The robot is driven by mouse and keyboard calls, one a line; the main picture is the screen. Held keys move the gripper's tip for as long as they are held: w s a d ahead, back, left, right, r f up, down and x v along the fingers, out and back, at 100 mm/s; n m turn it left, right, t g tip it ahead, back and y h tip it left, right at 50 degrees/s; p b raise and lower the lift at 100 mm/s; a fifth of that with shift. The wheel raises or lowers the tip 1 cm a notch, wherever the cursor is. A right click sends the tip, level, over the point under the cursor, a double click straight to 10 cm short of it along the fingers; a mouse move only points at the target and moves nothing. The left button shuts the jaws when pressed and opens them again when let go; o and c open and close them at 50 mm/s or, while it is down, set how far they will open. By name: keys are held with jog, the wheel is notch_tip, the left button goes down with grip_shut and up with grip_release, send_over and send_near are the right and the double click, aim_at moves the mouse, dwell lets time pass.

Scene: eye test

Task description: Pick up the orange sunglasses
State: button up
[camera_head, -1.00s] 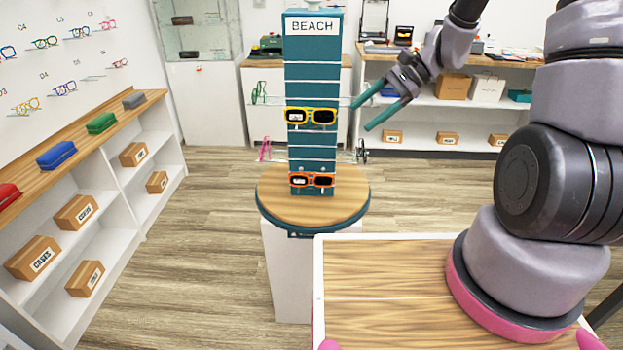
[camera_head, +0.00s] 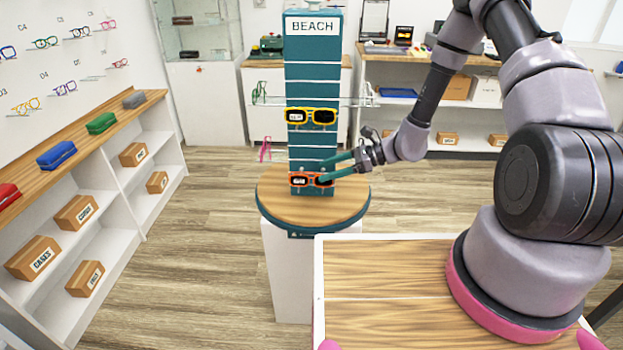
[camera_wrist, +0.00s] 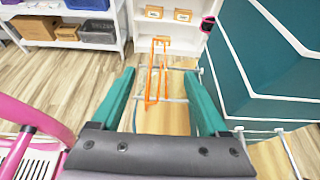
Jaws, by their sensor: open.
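The orange sunglasses (camera_head: 300,180) with dark lenses sit low on the front of the teal BEACH display stand (camera_head: 313,72), just above its round wooden base. My gripper (camera_head: 323,172) reaches in from the right, and its teal fingers are at the right part of the sunglasses, partly covering it. In the wrist view the orange sunglasses (camera_wrist: 156,72) appear edge-on between the tips of my open gripper (camera_wrist: 160,76). The fingers look apart from the frame there. Whether either finger touches it I cannot tell.
Yellow sunglasses (camera_head: 311,116) hang above on the same stand. Pink glasses (camera_head: 264,149) and green glasses (camera_head: 259,92) are on its left side. The round wooden base (camera_head: 345,203) lies just below my fingers. A wood-topped shelf with coloured cases (camera_head: 101,123) runs along the left.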

aim_at(311, 177)
jog(key=x, duration=0.5)
jog(key=shift+a+f, duration=0.25)
jog(key=shift+f, duration=0.25)
grip_shut()
